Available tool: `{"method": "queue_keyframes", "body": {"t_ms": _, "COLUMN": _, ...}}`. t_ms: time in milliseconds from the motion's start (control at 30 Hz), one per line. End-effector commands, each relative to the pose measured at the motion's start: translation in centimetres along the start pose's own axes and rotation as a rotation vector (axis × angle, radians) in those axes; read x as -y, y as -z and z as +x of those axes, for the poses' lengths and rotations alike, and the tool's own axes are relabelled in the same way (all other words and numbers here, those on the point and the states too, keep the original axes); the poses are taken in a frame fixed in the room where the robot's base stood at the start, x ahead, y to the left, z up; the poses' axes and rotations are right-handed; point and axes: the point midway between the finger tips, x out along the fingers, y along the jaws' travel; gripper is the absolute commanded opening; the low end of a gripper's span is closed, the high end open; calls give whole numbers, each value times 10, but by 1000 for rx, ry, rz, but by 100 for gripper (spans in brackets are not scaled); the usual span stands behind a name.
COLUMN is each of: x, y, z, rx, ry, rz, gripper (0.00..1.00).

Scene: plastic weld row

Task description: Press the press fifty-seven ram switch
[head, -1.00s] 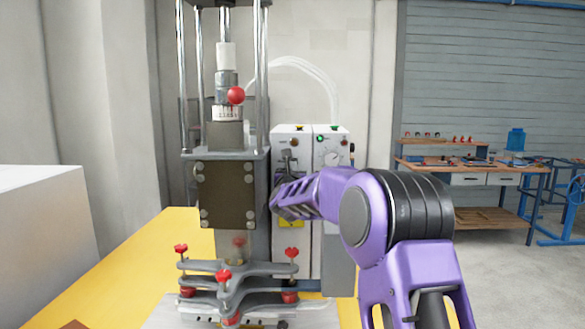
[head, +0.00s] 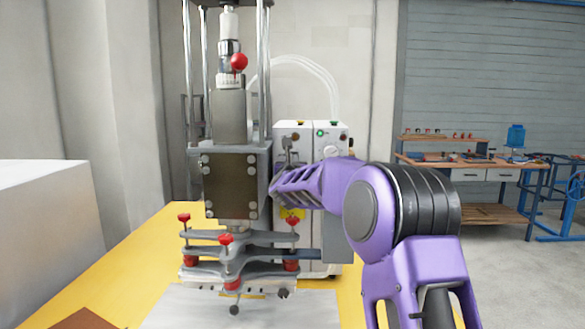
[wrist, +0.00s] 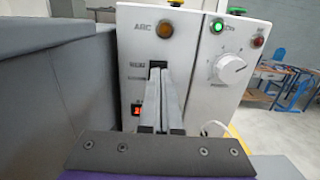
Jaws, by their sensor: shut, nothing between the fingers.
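The press (head: 230,185) stands left of centre in the head view, with a dark front plate between chrome columns. Its pale control box (head: 306,136) stands behind and to the right. In the wrist view the box front (wrist: 192,65) has a black slot or lever opening (wrist: 157,68), a small lit red-orange switch (wrist: 137,112) and a dial (wrist: 230,68). I cannot read which one is the ram switch. My gripper (wrist: 164,85) is shut and empty, its fingers upright in front of the black opening and hiding much of it. I cannot tell whether they touch.
A fixture with red knobs (head: 226,240) sits under the press plate. A green-lit button (wrist: 216,26) and an amber lamp (wrist: 165,30) are on the panel. A white block (head: 45,215) stands at left, a workbench (head: 475,167) at the far right.

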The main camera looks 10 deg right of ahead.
Motion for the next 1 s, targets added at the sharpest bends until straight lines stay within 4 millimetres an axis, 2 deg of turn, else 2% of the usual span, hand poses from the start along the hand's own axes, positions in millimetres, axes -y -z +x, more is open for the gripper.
{"method": "queue_keyframes", "body": {"t_ms": 33, "x": -1, "y": -2, "z": -1, "rx": 1, "ry": 0, "rz": 0, "gripper": 0}}
{"method": "queue_keyframes", "body": {"t_ms": 300, "x": 0, "y": -13, "z": -56, "rx": 1, "ry": 0, "rz": -2, "gripper": 0}}
{"method": "queue_keyframes", "body": {"t_ms": 500, "x": 0, "y": -19, "z": -86, "rx": 1, "ry": 0, "rz": -1, "gripper": 0}}
{"method": "queue_keyframes", "body": {"t_ms": 700, "x": 0, "y": -21, "z": -97, "rx": 1, "ry": 1, "rz": -1, "gripper": 0}}
{"method": "queue_keyframes", "body": {"t_ms": 1000, "x": 0, "y": -21, "z": -98, "rx": 1, "ry": 1, "rz": 0, "gripper": 0}}
